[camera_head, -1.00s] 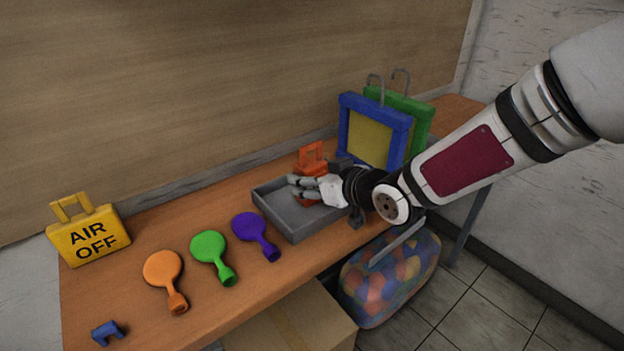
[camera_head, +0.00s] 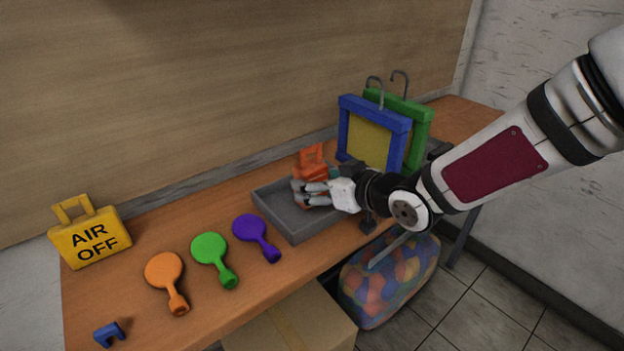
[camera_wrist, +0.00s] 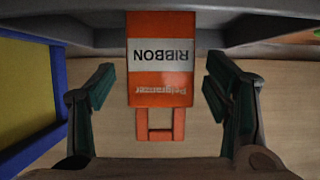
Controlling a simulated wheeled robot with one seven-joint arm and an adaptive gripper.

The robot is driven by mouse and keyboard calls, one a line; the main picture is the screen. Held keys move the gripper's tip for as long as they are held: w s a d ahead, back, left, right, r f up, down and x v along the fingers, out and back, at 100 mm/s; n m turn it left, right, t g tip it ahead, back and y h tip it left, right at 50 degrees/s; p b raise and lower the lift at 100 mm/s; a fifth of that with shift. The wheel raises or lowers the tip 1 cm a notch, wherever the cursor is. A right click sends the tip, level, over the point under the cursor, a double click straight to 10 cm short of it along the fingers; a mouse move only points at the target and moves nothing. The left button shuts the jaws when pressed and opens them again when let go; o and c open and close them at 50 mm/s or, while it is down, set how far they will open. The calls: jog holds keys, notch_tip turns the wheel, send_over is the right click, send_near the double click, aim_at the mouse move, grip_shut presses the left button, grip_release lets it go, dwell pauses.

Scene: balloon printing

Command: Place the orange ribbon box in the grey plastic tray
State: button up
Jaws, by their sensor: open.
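The orange ribbon box (camera_head: 311,158), with an orange handle on top, stands upright at the back of the grey plastic tray (camera_head: 292,237). Its lower part is partly hidden by my gripper (camera_head: 303,193). In the wrist view the ribbon box (camera_wrist: 161,60) appears upside down, its white band reading RIBBON, and it covers part of the grey tray wall (camera_wrist: 260,35). My gripper (camera_wrist: 160,92) is open, with a finger on each side of the box and a visible gap to each. The box's base is not clearly seen.
Blue and green frames (camera_head: 375,135) with hooks stand close behind and right of the tray. A yellow AIR OFF sign (camera_head: 90,236) stands at far left.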

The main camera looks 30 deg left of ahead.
jog(key=p+v, duration=0.1)
jog(key=v, duration=0.8)
jog(key=shift+p, duration=0.35)
jog(key=d+r+m+t+h, duration=0.1)
jog(key=d+r+m+h, duration=0.15)
jog(key=d+h, duration=0.75)
jog(key=d+r+m+t+h, duration=0.2)
jog(key=d+m, duration=0.2)
jog(key=d, duration=1.3)
jog(key=s+d+r+m+g+h, duration=0.25)
jog(key=s+d+m, duration=0.25)
jog(key=s+d, duration=0.55)
jog(key=s+m+g+y, duration=0.2)
jog(key=s+g, duration=0.1)
jog(key=s, duration=1)
jog(key=shift+s+f, duration=0.25)
jog(key=shift+f, duration=0.05)
